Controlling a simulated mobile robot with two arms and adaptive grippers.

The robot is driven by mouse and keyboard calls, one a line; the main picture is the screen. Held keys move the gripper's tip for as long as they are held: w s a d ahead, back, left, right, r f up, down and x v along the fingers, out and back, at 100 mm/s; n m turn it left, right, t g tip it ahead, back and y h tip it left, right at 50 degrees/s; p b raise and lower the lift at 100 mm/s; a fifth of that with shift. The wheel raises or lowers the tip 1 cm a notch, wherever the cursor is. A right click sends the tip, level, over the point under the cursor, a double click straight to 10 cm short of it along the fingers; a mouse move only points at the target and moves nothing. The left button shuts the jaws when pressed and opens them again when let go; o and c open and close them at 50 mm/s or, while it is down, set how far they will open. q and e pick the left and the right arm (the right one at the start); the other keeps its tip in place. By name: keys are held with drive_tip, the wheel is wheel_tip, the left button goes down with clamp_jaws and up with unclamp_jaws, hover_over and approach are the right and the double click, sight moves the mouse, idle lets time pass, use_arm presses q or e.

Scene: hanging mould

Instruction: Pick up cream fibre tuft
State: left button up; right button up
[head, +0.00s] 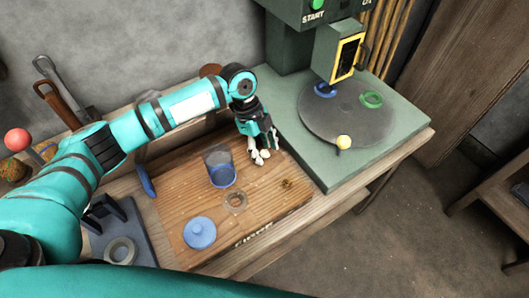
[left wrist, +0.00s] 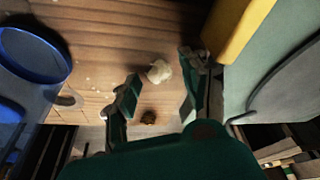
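The cream fibre tuft (left wrist: 158,72) lies on the wooden board in the left wrist view, a small pale clump. In the head view, pale bits (head: 262,156) show at the fingertips; I cannot clearly tell tuft from fingertip there. My left gripper (head: 258,146) reaches down over the board, right of the clear cup. In the left wrist view its two fingers (left wrist: 161,68) are apart, with the tuft between or just beyond their tips. Whether they touch it cannot be told. My right gripper is not in view.
A clear cup with a blue base (head: 221,170) stands close left of the gripper. A brown tuft (head: 287,183), a clear ring (head: 235,201) and a blue lid (head: 200,232) lie on the board (head: 175,200). The green machine (head: 330,165) borders the right side.

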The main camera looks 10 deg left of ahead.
sight(264, 151)
use_arm(q)
drive_tip(key=c, duration=0.6)
drive_tip(key=shift+c, duration=0.2)
drive_tip(key=shift+r, duration=0.1)
wheel_tip(264, 151, up, 10)
idle(0.3)
